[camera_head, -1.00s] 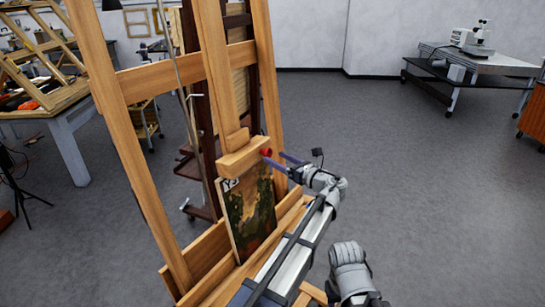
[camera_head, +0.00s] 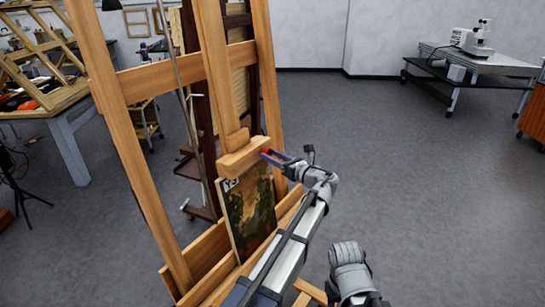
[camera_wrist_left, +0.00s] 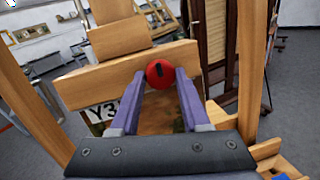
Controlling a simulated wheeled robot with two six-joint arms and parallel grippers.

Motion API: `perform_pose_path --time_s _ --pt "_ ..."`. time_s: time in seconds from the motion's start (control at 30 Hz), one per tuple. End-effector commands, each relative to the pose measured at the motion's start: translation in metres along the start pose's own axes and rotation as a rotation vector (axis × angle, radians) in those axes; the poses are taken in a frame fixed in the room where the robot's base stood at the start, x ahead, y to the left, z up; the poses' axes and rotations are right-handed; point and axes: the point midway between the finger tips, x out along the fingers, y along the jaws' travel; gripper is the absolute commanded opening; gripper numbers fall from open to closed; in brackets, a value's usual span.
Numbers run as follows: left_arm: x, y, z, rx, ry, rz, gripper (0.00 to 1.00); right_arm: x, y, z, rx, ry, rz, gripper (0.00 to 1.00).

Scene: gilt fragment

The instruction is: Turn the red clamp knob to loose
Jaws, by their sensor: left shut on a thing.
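The red clamp knob (camera_wrist_left: 160,74) is round with a dark slot mark that stands near upright in the left wrist view. It sits on the front of the wooden top clamp block (camera_head: 243,158) of the easel. My left gripper (camera_head: 272,156) is at the knob, with its purple fingers (camera_wrist_left: 157,85) on either side of it, shut on it. In the head view the fingers hide most of the knob (camera_head: 266,152). A dark painting (camera_head: 250,210) stands under the clamp block.
The wooden easel (camera_head: 135,150) fills the left and middle. A work table (camera_head: 66,150) with frames stands at the far left. A wheeled table (camera_head: 480,62) with a microscope stands at the back right.

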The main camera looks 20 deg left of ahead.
Motion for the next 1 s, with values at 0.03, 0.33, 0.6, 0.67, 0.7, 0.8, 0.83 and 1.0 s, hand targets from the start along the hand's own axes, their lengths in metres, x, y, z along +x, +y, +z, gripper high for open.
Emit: perform_pose_path --time_s 0.03,0.33,0.6,0.67,0.7,0.8,0.83,1.0 --pt "0.000 0.000 0.000 0.000 0.000 0.000 0.27 0.000 0.000 0.000 0.000 0.000 0.000 0.50" --pt "0.000 0.000 0.000 0.000 0.000 -0.001 0.00 0.000 0.000 0.000 0.000 0.000 0.000 0.50" --pt "0.000 -0.001 -0.001 -0.027 -0.003 0.004 0.00 0.002 0.000 0.000 0.000 0.000 0.000 0.50" --pt "0.000 -0.001 -0.001 -0.048 -0.006 0.007 0.00 0.002 0.000 0.000 0.000 0.000 0.000 0.50" --pt "0.000 -0.001 -0.001 -0.067 -0.009 0.010 0.00 0.003 0.000 0.000 0.000 0.000 0.000 0.50" --pt "0.000 -0.002 -0.001 -0.128 -0.017 0.019 0.00 0.006 -0.001 0.000 0.000 0.000 0.000 0.50" --pt "0.000 -0.002 -0.001 -0.150 -0.021 0.023 0.00 0.006 -0.001 0.000 0.000 0.000 0.000 0.50" --pt "0.000 -0.004 -0.002 -0.298 -0.042 0.047 0.00 0.011 -0.001 -0.001 0.000 0.000 0.000 0.50"
